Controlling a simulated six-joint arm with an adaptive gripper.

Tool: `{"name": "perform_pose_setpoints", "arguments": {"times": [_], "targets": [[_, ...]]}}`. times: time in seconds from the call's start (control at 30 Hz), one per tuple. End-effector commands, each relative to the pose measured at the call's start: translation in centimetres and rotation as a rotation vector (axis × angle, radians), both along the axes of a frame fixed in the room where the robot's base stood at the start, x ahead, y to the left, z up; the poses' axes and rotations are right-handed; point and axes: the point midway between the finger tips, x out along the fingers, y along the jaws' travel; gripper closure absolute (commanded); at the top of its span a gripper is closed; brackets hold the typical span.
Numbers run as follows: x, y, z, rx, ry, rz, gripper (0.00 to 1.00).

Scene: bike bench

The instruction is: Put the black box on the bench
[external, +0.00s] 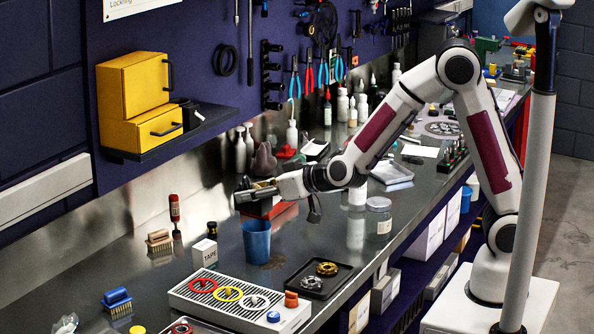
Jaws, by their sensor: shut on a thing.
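My gripper (250,193) is at mid-picture, reaching left over the bench (330,240), just above and behind the blue cup. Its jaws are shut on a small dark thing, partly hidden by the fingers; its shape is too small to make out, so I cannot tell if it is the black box. A low red-sided object (268,209) shows just under the gripper; I cannot tell if they touch. A small black object (190,113) stands on the wall shelf beside the yellow cabinet.
A blue cup (257,241) stands below the gripper. A white slotted tray with coloured rings (228,293) and a black tray with gears (320,278) lie in front. Bottles (292,135) line the wall. Bare bench shows right of the cup. The yellow cabinet (140,100) fills the shelf's left.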

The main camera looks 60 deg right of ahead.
Motion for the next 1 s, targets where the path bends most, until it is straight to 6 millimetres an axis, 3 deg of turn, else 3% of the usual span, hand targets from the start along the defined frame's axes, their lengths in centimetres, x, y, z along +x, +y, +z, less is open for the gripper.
{"name": "perform_pose_setpoints", "arguments": {"times": [0.53, 0.93, 1.0], "targets": [[0.9, -7.6, -1.6, -0.001, 0.002, 0.007, 0.88], [0.0, -14.0, -3.7, 0.0, 0.003, 0.012, 0.88], [0.4, -14.7, -2.8, -0.001, -0.003, 0.019, 0.88]]}}
